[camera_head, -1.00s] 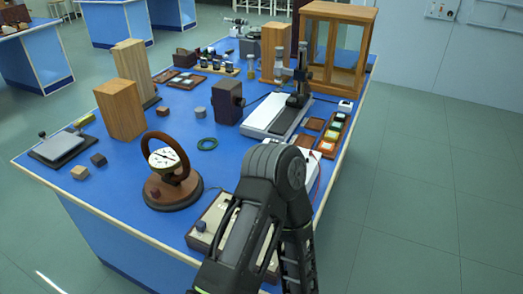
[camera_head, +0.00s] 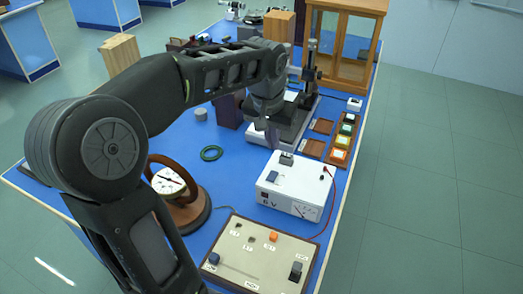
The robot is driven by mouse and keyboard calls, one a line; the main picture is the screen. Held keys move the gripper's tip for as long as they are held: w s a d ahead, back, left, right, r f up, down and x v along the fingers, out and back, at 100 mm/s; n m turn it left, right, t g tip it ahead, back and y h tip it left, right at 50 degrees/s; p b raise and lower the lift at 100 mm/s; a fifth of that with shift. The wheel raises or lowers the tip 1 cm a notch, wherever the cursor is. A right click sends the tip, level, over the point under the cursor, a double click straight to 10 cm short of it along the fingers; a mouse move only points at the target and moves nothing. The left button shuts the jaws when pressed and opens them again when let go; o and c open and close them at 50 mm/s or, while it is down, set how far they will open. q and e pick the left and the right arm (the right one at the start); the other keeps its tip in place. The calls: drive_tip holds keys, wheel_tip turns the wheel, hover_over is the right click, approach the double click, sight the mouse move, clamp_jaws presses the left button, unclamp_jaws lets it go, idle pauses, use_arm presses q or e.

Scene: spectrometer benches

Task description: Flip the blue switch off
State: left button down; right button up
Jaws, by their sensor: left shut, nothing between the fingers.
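A beige panel (camera_head: 262,254) near the front edge of the blue bench carries several small switches. A blue switch (camera_head: 213,258) sits at its left front corner, with an orange one (camera_head: 273,237) and a black one (camera_head: 297,271) elsewhere on it. A white power box (camera_head: 295,186) stands behind the panel, with a slate-blue switch (camera_head: 272,177) on top. I cannot tell which way either blue switch is tipped. My left gripper (camera_head: 271,138) points down, shut and empty, just behind the white box, apart from both blue switches. My right gripper is out of view.
A round dial gauge (camera_head: 168,181) on a wooden base stands left of the panel, partly behind my arm. A green ring (camera_head: 211,153) lies on the bench. A microscope-like stand (camera_head: 309,80), a tray of coloured blocks (camera_head: 342,141) and a glass-sided cabinet (camera_head: 343,40) are farther back.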

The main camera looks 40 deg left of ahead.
use_arm(q)
drive_tip(key=r, duration=0.1)
drive_tip(key=p, duration=0.2)
approach(273, 177)
drive_tip(key=x, duration=0.5)
drive_tip(key=shift+f, duration=0.55)
